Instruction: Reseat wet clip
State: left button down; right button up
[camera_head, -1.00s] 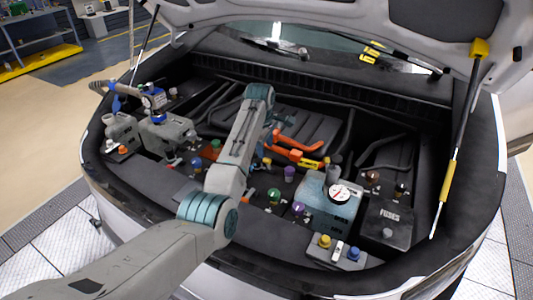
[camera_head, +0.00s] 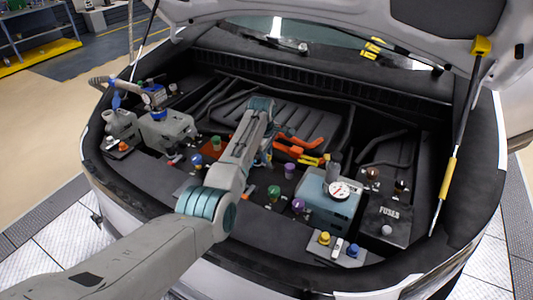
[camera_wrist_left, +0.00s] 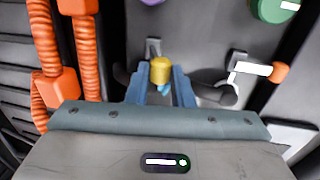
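My left gripper (camera_wrist_left: 160,85) points down into the engine bay, with two blue fingers apart. A small yellow cap or tab (camera_wrist_left: 160,70) sits between the fingertips, with a light-blue bit just below it. Whether the fingers press on it I cannot tell. I cannot tell whether this yellow piece is the clip. In the head view the left arm (camera_head: 240,150) reaches over the middle of the bay and mostly hides the gripper. My right gripper is out of view.
Orange ribbed hoses (camera_wrist_left: 85,45) run close left of the gripper. A white piece with an orange tip (camera_wrist_left: 255,69) and a green cap (camera_wrist_left: 273,8) lie to the right. A blue-grey tank with a gauge (camera_head: 330,200) and the fuse box (camera_head: 388,215) stand right of the arm.

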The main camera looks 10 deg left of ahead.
pick_arm(q)
jog(key=shift+s+r+p, duration=0.1)
jog(key=shift+s+p, duration=0.05)
jog(key=shift+p, duration=0.45)
jog(key=t+p, duration=0.1)
jog(key=p, duration=0.1)
jog(key=s+t+h+p, duration=0.1)
jog(key=p, duration=0.1)
jog(key=shift+s+a+f, duration=0.1)
jog(key=shift+a+f, duration=0.1)
jog(key=shift+a, duration=0.1)
jog(key=shift+s+f+t+p, duration=0.2)
jog(key=shift+t+p, duration=0.1)
jog(key=shift+p, duration=0.15)
jog(key=shift+s+a+f+t+h+p, duration=0.25)
jog(key=shift+s+f+t+h+p, duration=0.15)
jog(key=shift+t, duration=0.4)
jog(key=shift+s+a+f+t, duration=0.1)
jog(key=shift+s+f+t, duration=0.1)
jog(key=shift+f+t, duration=0.25)
jog(key=shift+s+a+f+t+h, duration=0.1)
jog(key=shift+s+f+t+h, duration=0.15)
jog(key=shift+t+h, duration=0.4)
jog(key=c, duration=1.3)
grip_release()
